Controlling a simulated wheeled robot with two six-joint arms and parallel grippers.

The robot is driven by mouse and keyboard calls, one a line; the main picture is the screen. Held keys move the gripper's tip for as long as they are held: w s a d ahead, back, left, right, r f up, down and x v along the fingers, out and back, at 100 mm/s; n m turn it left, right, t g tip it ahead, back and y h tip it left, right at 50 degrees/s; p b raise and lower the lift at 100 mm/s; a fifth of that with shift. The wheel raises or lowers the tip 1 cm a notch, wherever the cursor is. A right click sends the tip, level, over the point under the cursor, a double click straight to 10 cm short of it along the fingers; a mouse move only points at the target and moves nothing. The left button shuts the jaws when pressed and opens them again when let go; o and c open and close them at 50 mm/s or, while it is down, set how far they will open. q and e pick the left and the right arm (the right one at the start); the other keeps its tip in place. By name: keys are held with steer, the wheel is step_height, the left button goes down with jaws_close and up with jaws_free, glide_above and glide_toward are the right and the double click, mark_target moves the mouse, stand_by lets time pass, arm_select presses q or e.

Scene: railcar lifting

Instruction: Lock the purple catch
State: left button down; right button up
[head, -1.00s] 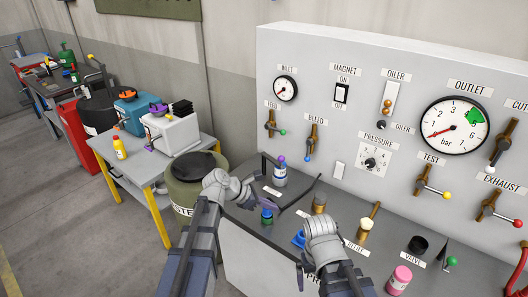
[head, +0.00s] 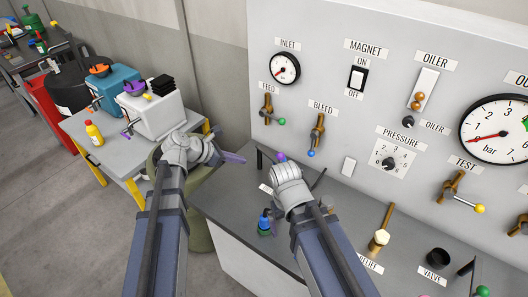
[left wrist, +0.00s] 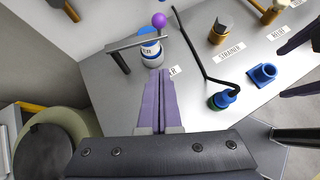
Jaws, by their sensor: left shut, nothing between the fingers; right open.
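A dark bracket arm (left wrist: 125,43) runs beside the bottle. In the head view the knob (head: 281,157) shows just above my right gripper, which hides most of the bottle. My left gripper (head: 240,159) is shut and empty, left of the knob. In the left wrist view its purple fingers (left wrist: 158,72) point at the bottle's base; contact cannot be told. My right gripper (left wrist: 302,60) is open, at the right edge of the wrist view.
A bent black rod (left wrist: 190,45) and a green and blue bottle (left wrist: 222,99) stand right of the bottle. A blue fitting (left wrist: 263,74) lies beyond. The grey wall panel (head: 335,140) rises behind the bench. A round olive drum (left wrist: 42,150) stands at the bench's left.

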mark_target(278, 156)
step_height(278, 156, down, 7)
steer(key=b, duration=0.7)
steer(key=shift+s, duration=0.1)
steer(key=shift+r+p, duration=0.65)
steer(key=shift+r, duration=0.05)
arm_select(q)
steer(key=shift+w+d+r+x, duration=0.15)
steer(key=shift+d+r+x, duration=0.2)
steer(key=shift+x, duration=1.75)
steer(key=shift+w+d+r+x, duration=0.1)
steer(key=shift+d+r+x, duration=0.25)
steer(key=shift+x, duration=1.7)
steer(key=shift+w+d+r+x, duration=0.15)
steer(key=shift+r+x, duration=0.3)
steer(key=shift+x, duration=1.65)
steer(key=d, duration=0.1)
steer(key=w+d+n, duration=0.1)
steer(key=d+t, duration=0.1)
steer(key=shift+w+n+y, duration=0.3)
steer(key=shift+y, duration=0.1)
steer(key=shift+s+a, duration=0.1)
